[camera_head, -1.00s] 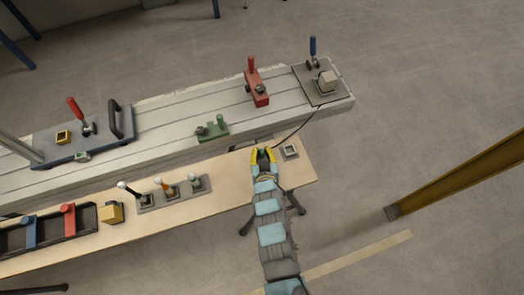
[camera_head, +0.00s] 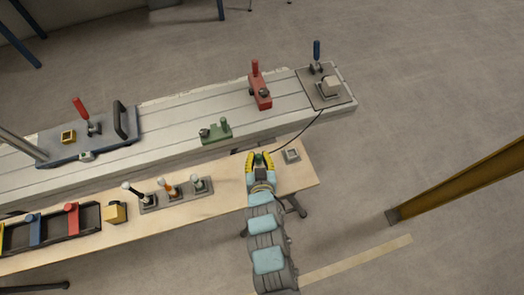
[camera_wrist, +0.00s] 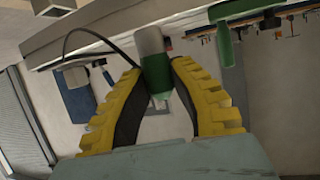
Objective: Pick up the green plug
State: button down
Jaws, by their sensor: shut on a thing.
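The green plug (camera_wrist: 157,72), with a grey-white end and a green body, is between the two yellow fingers of my gripper (camera_wrist: 160,75) in the wrist view. The black pads close on it from both sides. In the head view my gripper (camera_head: 260,158) is over the right end of the wooden bench, and a little of the green plug (camera_head: 259,159) shows between the fingers. The gap between plug and bench cannot be judged clearly. A black cable (camera_head: 302,130) runs from the grey plate on the bed toward my gripper.
A small grey square socket (camera_head: 291,155) sits right of my gripper on the wooden bench (camera_head: 225,202). Several knobbed levers (camera_head: 171,190) stand to its left. Beyond lies the long pale bed (camera_head: 180,115), with a green fixture (camera_head: 215,132) and a red clamp (camera_head: 260,92).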

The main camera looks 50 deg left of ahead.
jog(key=s+d+r+p, duration=0.3)
jog(key=s+d+p, duration=0.1)
jog(key=s, duration=0.3)
jog(key=shift+s+r+p, duration=0.2)
jog(key=shift+r+p, duration=0.05)
jog(key=shift+p, duration=0.15)
